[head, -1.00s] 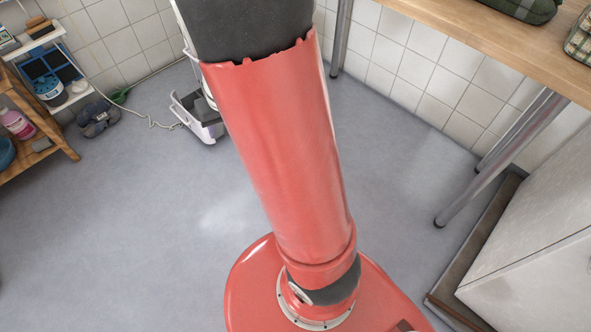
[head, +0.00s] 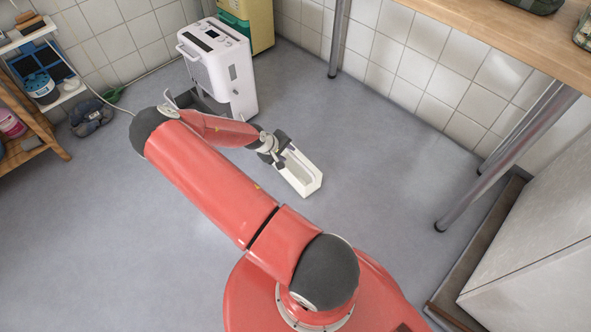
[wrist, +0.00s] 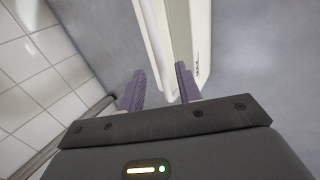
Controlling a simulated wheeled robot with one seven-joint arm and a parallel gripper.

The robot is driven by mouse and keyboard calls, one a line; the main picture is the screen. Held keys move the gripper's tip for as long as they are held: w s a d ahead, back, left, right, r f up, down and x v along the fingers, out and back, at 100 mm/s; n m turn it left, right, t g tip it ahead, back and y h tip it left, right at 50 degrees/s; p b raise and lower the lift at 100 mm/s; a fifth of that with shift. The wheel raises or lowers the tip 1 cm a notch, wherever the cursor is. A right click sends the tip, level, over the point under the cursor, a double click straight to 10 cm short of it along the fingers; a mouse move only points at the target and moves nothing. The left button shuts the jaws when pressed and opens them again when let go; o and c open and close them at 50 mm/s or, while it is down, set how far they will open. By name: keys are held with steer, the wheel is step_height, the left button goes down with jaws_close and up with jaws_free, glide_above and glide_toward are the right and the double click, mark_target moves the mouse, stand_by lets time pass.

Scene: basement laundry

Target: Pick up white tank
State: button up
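The white tank (head: 308,185) is a long, narrow, open-topped box in the middle of the head view, apart from the white dehumidifier. My gripper (head: 281,150) is at its upper left end. In the wrist view the tank (wrist: 203,40) runs up from the fingers, with a thin white rim or handle bar along its left side. The two purple-grey fingertips of my gripper (wrist: 157,78) stand on either side of this bar. I cannot tell whether they press on it, or whether the tank rests on the floor or hangs just above.
The white dehumidifier (head: 228,65) stands behind my arm, with a dark opening low on its left. A green and yellow container (head: 250,22) is behind it. A wooden table (head: 505,38) with metal legs is at right. Grey floor (head: 390,150) is clear between.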

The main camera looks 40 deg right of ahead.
mark_target(292, 155)
steer(key=b+x, duration=0.1)
steer(key=x, duration=0.5)
steer(key=shift+w+d+f, duration=0.1)
steer(key=shift+d+f, duration=0.05)
steer(key=shift+f, duration=0.05)
jaws_close()
